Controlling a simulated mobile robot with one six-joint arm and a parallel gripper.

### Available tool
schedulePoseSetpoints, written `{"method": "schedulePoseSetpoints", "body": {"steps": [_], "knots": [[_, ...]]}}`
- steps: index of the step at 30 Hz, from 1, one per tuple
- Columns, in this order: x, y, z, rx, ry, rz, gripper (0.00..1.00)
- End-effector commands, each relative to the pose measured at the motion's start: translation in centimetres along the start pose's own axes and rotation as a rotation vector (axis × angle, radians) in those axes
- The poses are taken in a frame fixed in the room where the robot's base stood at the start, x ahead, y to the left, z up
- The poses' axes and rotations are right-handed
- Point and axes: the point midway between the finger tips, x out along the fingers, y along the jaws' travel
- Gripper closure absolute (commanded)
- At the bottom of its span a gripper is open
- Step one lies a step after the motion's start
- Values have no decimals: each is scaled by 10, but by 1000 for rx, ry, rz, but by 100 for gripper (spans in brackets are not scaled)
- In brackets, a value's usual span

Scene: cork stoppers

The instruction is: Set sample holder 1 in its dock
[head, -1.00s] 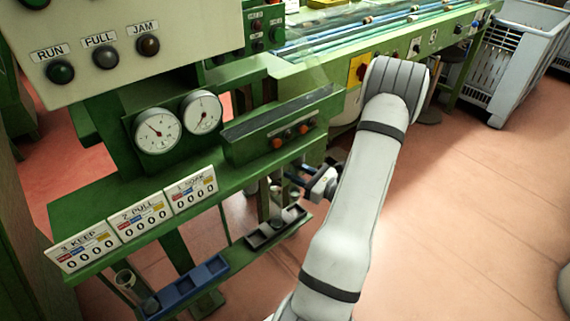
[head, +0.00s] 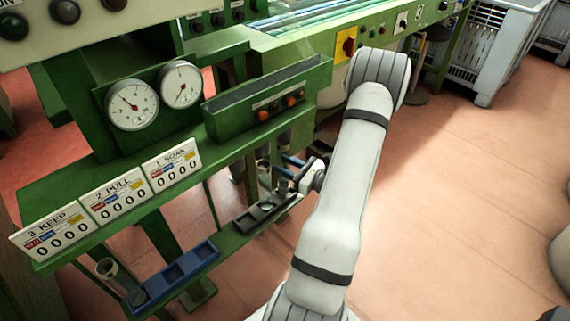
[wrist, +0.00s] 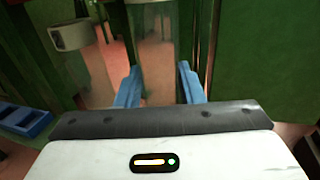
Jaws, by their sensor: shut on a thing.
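My gripper (wrist: 157,85) has its two blue fingers apart, shut on a clear, glass-like upright piece (wrist: 153,55) in the wrist view. I take it for sample holder 1, though no number is readable on it. In the head view my gripper (head: 290,168) is at the green rack, just above the right end of a dark tray (head: 246,224) with compartments. The held piece is hard to make out there. I cannot tell which part is the dock. A pale ring-shaped holder (wrist: 70,36) stands left of the fingers in the wrist view.
Plates 1 SOAK (head: 171,165), 2 PULL (head: 114,198) and 3 KEEP (head: 53,232) line the green ledge above. Green posts stand close to the fingers. Open floor (head: 460,210) lies right.

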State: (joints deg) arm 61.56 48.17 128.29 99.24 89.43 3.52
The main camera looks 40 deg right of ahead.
Motion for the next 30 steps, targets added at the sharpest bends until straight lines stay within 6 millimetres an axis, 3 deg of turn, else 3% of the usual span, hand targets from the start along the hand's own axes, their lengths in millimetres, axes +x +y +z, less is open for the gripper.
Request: {"method": "schedulePoseSetpoints", "body": {"steps": [30], "knots": [[-5,1,-2,0,0,2,88]]}}
